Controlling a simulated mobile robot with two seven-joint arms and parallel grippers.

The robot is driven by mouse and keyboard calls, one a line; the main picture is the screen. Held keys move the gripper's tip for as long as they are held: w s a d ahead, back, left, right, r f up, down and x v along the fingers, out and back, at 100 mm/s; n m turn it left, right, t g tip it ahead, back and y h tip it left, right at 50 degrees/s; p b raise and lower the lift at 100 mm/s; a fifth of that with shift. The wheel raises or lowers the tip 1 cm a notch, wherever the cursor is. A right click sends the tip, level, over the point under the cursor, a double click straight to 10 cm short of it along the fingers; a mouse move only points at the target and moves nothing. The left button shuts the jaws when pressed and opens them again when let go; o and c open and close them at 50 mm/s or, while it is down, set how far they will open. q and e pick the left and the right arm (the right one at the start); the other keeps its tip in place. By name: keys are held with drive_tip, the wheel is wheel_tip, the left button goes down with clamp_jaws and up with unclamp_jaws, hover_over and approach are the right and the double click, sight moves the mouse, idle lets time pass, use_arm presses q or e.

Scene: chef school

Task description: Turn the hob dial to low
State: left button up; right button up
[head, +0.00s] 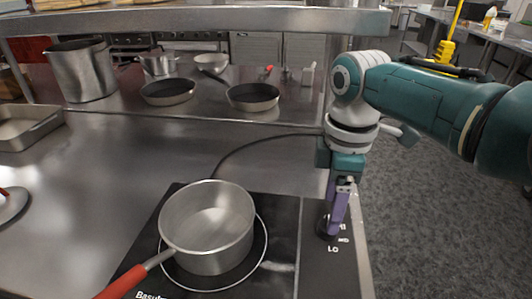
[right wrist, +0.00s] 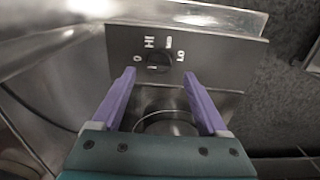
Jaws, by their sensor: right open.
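The hob (head: 285,215) is a black plate on the steel counter, with its control strip on the right. The dark round dial (right wrist: 158,61) shows in the right wrist view, with white HI and LO marks around it. I cannot tell its exact setting. My right gripper (right wrist: 158,76) is open, its purple fingers on either side of the dial in that view. In the head view my right gripper (head: 337,213) points down at the control strip and partly hides the dial; contact cannot be told. My left gripper is out of view.
A steel saucepan (head: 207,225) with a red handle stands on the hob's ring, left of the control strip. Two frying pans (head: 167,91) (head: 253,96) and a tall pot (head: 82,70) stand farther back. A shelf rail (head: 200,22) crosses above. The counter's middle is clear.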

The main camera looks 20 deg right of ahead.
wheel_tip(320, 180, down, 5)
drive_tip(key=shift+r+b, duration=0.1)
drive_tip(key=shift+b, duration=0.85)
drive_tip(key=shift+c, duration=0.4)
clamp_jaws()
